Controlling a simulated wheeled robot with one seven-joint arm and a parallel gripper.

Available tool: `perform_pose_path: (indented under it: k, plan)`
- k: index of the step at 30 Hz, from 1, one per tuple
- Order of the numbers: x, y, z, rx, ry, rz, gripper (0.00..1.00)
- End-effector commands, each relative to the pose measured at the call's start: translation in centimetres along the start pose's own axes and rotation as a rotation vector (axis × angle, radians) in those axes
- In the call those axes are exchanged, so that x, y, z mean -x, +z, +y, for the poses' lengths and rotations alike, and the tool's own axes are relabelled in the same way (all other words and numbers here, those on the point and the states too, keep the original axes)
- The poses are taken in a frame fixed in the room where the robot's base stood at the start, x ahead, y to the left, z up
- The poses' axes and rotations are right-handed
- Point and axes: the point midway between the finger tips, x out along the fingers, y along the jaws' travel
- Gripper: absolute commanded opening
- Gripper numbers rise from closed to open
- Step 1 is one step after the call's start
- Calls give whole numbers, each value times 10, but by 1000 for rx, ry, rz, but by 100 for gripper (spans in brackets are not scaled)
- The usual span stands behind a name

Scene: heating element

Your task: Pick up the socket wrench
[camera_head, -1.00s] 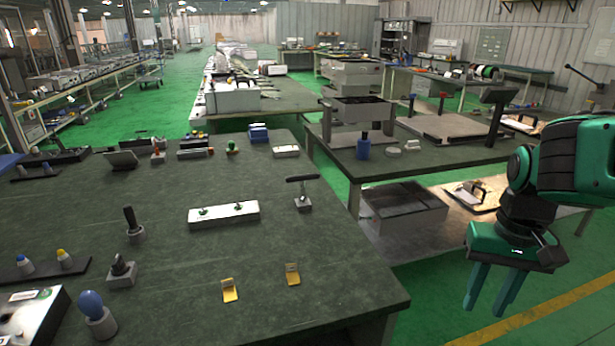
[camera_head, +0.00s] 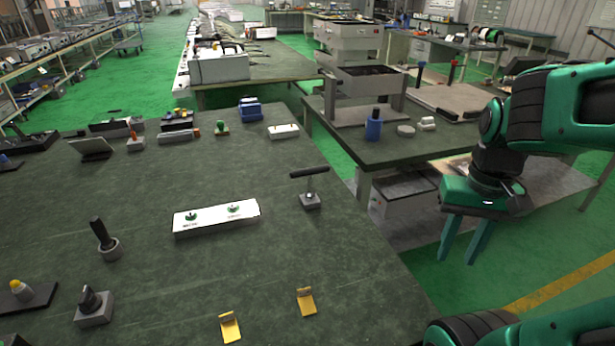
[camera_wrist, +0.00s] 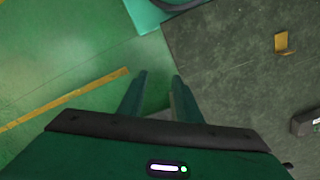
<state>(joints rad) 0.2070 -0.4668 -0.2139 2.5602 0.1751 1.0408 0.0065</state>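A T-shaped tool with a black crossbar (camera_head: 310,172), which looks like the socket wrench, stands upright in a small grey block (camera_head: 310,201) near the right side of the dark green table (camera_head: 350,262). My gripper (camera_head: 457,260) hangs beyond the table's right edge, to the right of and apart from the tool. Its two green fingers are spread and empty. In the wrist view the gripper (camera_wrist: 158,82) points at the floor beside the table edge. A grey block (camera_wrist: 306,122) is cut off at that view's right edge; I cannot tell whether it is the tool's holder.
A white panel with green knobs (camera_head: 216,217) lies left of the T-shaped tool. Two yellow brackets (camera_head: 306,302) are near the front. A black-handled tool (camera_head: 101,234) stands in a round holder at left. A second table (camera_head: 440,140) stands behind my arm. Green floor lies between the tables.

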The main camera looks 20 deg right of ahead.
Motion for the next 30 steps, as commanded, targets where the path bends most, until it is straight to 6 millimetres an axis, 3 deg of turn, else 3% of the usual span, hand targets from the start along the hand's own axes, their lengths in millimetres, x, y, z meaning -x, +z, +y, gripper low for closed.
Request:
perform_pose_path:
  k: [1,3,5,8,11,17,21,24,30]
  plan:
    - [0,0,0,0,0,0,31]
    - [0,0,0,2,0,0,46]
    - [7,6,4,18,-6,13,48]
    - [14,-8,-4,91,-1,15,48]
    - [27,-39,-22,237,9,15,48]
    - [51,-114,-93,669,27,17,48]
    - [58,-158,-158,989,32,16,48]
    - [57,-183,-208,1212,32,14,48]
    - [49,-209,-291,1561,24,13,48]
